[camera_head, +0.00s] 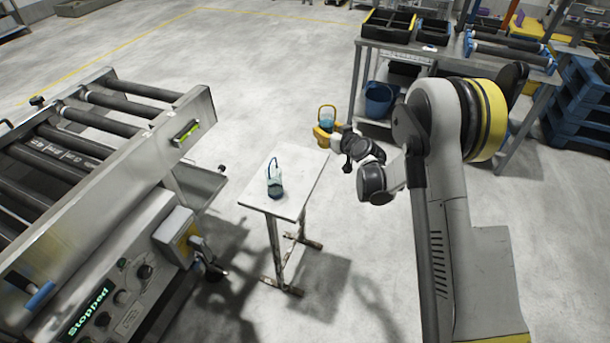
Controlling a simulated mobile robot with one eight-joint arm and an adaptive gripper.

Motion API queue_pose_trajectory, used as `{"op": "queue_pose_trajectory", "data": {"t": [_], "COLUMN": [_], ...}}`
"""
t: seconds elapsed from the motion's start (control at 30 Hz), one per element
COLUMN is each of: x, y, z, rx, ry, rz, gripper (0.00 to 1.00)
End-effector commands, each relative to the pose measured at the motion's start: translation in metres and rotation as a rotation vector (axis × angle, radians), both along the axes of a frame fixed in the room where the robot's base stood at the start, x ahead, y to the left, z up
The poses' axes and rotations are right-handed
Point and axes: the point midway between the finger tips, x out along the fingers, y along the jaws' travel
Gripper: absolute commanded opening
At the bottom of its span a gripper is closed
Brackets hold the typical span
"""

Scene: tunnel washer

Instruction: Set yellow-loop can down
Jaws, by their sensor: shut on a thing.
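My gripper (325,133) is shut on the yellow-loop can (327,118), a small bluish can with a yellow loop standing up over it. The can is held upright in the air, beyond and to the right of a small white table (310,178) as seen in the picture. Another can (275,185), bluish with a dark blue loop, stands on the left part of that table. The fingertips are small in the view and partly merge with the held can's lower part.
A roller conveyor with a control panel (115,305) stands at the left, close to the white table. A workbench (440,55) with black bins stands at the back right, a blue bucket (379,98) beneath it. Blue pallets (580,105) are at the far right. The table's right half is bare.

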Motion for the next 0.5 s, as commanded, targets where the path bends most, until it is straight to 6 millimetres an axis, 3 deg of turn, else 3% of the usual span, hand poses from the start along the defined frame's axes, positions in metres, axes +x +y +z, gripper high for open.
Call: {"op": "queue_pose_trajectory", "data": {"t": [0.13,0.5], "x": [0.006,0.036], "y": [0.018,0.096], "z": [-0.017,-0.067], "rx": [0.0,-0.001], "ry": [0.0,-0.001], "rz": [0.004,0.003], "gripper": [0.06,0.06]}}
